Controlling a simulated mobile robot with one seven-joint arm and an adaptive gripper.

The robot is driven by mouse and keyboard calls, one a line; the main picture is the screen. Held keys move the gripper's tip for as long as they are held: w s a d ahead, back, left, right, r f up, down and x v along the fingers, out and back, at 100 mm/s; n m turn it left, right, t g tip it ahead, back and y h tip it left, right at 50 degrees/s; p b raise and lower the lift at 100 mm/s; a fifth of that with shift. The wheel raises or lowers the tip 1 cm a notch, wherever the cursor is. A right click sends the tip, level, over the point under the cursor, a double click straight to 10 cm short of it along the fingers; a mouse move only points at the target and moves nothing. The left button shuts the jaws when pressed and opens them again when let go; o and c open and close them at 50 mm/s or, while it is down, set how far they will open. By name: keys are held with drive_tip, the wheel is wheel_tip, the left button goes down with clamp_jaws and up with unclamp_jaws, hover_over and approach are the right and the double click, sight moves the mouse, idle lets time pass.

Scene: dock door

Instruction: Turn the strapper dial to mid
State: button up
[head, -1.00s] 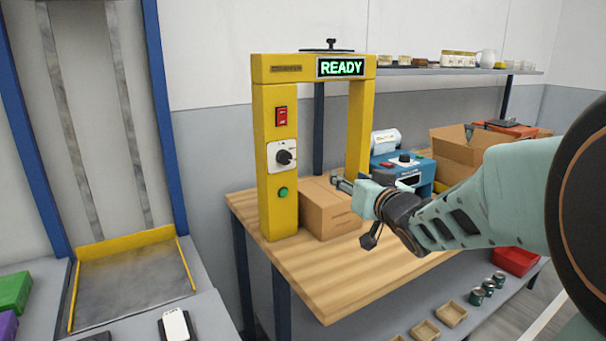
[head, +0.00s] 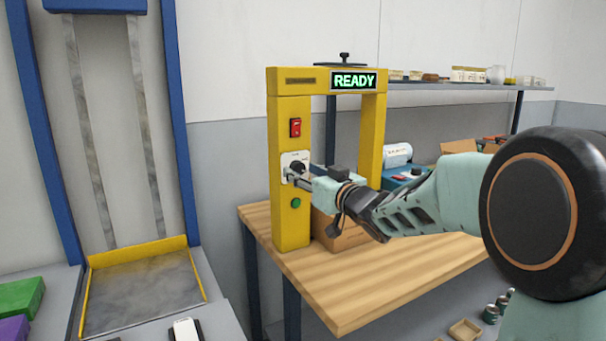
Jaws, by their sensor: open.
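The strapper (head: 290,221) is a yellow arch on the wooden table, with a lit green READY display (head: 353,80). Its black dial (head: 297,167) sits on a white plate on the left post, between a red switch (head: 295,128) above and a green button (head: 296,203) below. My gripper (head: 294,173) is open with its fingertips at the dial, reaching in from the right. The fingers hide part of the dial and plate, so I cannot tell whether they touch the dial or where its pointer stands.
A cardboard box (head: 345,238) stands under the arch, partly behind my gripper. A blue machine (head: 397,180) stands further back on the table. A shelf with small items (head: 465,86) runs along the wall. The front of the wooden table (head: 350,290) is clear.

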drive_tip(key=shift+w+a, duration=0.2)
drive_tip(key=shift+w, duration=0.15)
drive_tip(key=shift+c, duration=0.2)
drive_tip(key=c, duration=1.1)
drive_tip(key=n+b, duration=0.2)
drive_tip(key=n, duration=0.1)
drive_tip(key=shift+f, duration=0.15)
drive_tip(key=n+b, duration=0.2)
drive_tip(key=n, duration=0.1)
drive_tip(key=shift+n, duration=0.3)
drive_tip(key=n+b, duration=0.3)
drive_tip(key=n, duration=0.2)
